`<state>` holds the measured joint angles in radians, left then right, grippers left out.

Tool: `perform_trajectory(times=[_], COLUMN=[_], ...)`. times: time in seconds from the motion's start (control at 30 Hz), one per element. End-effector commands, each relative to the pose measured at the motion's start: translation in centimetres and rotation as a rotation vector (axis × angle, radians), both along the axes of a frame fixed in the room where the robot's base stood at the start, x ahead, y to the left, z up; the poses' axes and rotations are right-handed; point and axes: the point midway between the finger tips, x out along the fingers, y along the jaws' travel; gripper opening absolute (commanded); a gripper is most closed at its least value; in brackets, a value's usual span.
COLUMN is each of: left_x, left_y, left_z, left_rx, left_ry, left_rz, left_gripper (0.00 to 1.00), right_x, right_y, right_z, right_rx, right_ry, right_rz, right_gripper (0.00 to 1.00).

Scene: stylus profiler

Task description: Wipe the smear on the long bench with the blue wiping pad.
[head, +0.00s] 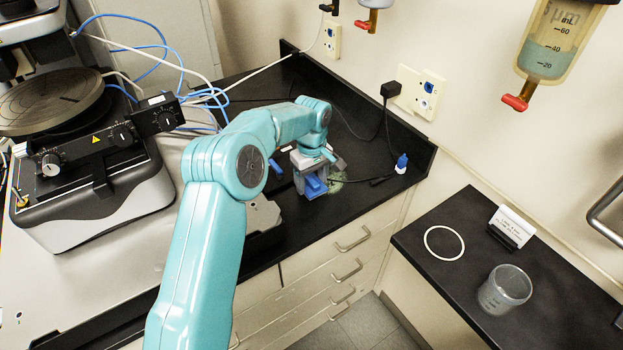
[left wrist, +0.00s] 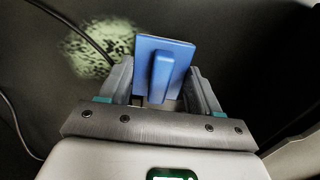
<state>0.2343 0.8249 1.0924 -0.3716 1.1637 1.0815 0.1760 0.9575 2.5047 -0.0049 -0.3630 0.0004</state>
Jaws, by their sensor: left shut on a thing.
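The blue wiping pad (head: 314,186) is held in my left gripper (head: 316,180) over the black long bench (head: 340,204). In the left wrist view the pad (left wrist: 165,60) sits between the two fingers of the gripper (left wrist: 160,85), its handle toward the camera. The pale green smear (head: 335,182) lies on the bench just right of the pad in the head view. I cannot tell whether the pad touches the bench. My right gripper is not in view.
A black cable (left wrist: 62,18) crosses the bench by the smear. The profiler (head: 90,190) stands at left. A lower black bench at right holds a white ring (head: 444,229) and a clear beaker (head: 505,290).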

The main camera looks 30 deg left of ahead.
Motion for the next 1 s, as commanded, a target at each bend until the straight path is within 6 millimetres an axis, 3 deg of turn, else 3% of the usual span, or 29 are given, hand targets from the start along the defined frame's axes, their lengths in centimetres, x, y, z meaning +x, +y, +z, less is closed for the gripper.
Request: perform_trajectory(times=[0.63,1.0], left_x=[0.0,2.6], left_y=[0.0,-1.1], left_z=[-1.3,-0.7], left_rx=[0.000,-0.001], left_ry=[0.000,0.000], left_rz=[0.000,0.000], left_gripper=[0.39,0.39], right_x=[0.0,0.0], right_y=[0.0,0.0], right_z=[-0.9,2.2], right_rx=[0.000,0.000], right_ry=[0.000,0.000], right_rz=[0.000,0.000], right_gripper=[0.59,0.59])
